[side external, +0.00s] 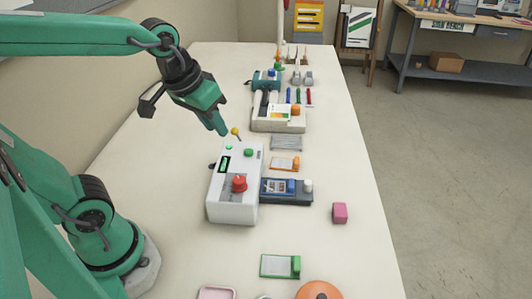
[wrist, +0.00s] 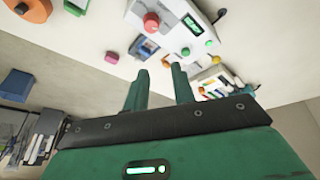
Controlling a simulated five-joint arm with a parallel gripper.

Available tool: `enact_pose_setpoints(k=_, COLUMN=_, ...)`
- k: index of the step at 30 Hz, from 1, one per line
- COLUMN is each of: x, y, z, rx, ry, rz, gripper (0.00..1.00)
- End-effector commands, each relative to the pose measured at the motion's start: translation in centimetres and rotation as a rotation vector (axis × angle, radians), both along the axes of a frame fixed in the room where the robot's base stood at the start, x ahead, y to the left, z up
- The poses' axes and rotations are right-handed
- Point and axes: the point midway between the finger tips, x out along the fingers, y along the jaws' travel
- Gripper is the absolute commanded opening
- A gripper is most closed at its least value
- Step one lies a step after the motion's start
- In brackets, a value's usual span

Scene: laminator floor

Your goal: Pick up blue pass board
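The blue pass board (side external: 279,187) appears as a small panel with a blue end piece, lying on a dark blue bed (side external: 297,199) at the right of a white machine. In the wrist view the blue board (wrist: 147,46) shows small, beyond my fingertips and up to the left. My gripper (side external: 222,131) hangs above the table behind the white machine, up and left of the board and apart from it. In the wrist view my gripper (wrist: 158,77) has its two fingers apart with nothing between them.
The white machine (side external: 224,208) has a red knob (side external: 239,183) and stands beside the board. An orange board (side external: 283,163) and a grey plate (side external: 286,143) lie behind it. The table's left side is clear.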

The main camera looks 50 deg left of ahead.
Motion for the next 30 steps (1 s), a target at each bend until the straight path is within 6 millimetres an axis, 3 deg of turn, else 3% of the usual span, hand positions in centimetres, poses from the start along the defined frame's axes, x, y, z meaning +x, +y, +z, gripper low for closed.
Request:
enact_pose_setpoints(k=14, x=7.8, y=-2.0, z=-3.0, rx=-0.079, ry=0.16, rz=0.227, gripper=0.25)
enact_pose_setpoints(k=30, x=15.4, y=-5.0, z=-10.6, rx=-0.109, ry=0.325, rz=0.499, gripper=0.25)
